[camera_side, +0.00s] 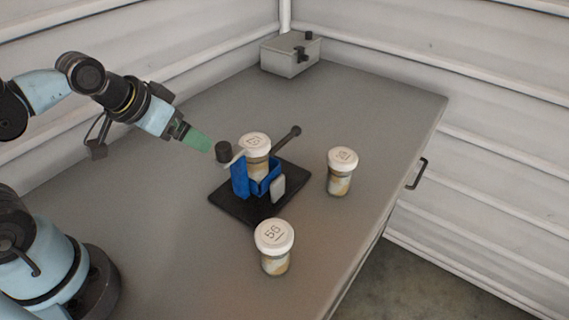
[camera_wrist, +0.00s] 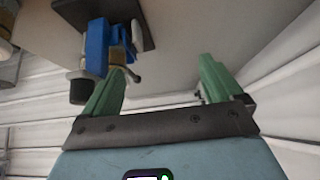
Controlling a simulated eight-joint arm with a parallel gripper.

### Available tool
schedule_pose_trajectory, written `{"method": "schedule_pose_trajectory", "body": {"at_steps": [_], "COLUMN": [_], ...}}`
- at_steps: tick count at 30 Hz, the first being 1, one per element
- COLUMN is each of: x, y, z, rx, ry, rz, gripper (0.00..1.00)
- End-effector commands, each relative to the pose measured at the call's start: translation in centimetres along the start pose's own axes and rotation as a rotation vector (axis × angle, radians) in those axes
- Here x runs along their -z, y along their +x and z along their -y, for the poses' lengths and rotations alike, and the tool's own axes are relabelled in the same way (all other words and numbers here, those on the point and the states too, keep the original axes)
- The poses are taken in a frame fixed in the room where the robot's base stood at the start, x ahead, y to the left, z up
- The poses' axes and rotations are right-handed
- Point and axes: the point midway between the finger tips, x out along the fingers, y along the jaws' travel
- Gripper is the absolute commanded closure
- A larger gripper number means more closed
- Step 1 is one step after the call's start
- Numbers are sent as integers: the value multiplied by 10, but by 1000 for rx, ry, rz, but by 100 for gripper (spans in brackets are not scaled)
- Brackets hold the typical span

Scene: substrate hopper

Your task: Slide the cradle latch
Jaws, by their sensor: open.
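The blue cradle (camera_side: 240,184) stands on a black base plate (camera_side: 227,203) in the middle of the table. A jar with a white lid (camera_side: 255,141) sits upright in the cradle. A black knob (camera_side: 223,151) is at the cradle's left side, and a dark rod with a knobbed end (camera_side: 289,135) sticks out to its right. Which of these is the latch I cannot tell. My gripper (camera_side: 208,146) is just left of the black knob. In the wrist view its green fingers (camera_wrist: 160,80) are apart with nothing between them; the black knob (camera_wrist: 80,88) shows beside the left finger.
A jar (camera_side: 341,172) stands right of the cradle and another jar (camera_side: 274,247) stands in front of it. A grey box (camera_side: 290,56) is at the back corner. The table (camera_side: 170,250) is clear at front left.

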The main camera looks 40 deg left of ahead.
Motion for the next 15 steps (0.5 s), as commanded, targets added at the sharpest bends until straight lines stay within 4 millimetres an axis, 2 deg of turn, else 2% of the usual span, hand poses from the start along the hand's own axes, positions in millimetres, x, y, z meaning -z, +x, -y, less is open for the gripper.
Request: {"method": "schedule_pose_trajectory", "body": {"at_steps": [3, 8, 12, 15], "x": [0, 4, 18, 31], "y": [0, -5, -25, -44], "z": [0, 0, 0, 0], "rx": [0, 0, 0, 0], "ry": [0, 0, 0, 0], "rz": [0, 0, 0, 0], "gripper": [7, 32, 51, 51]}}
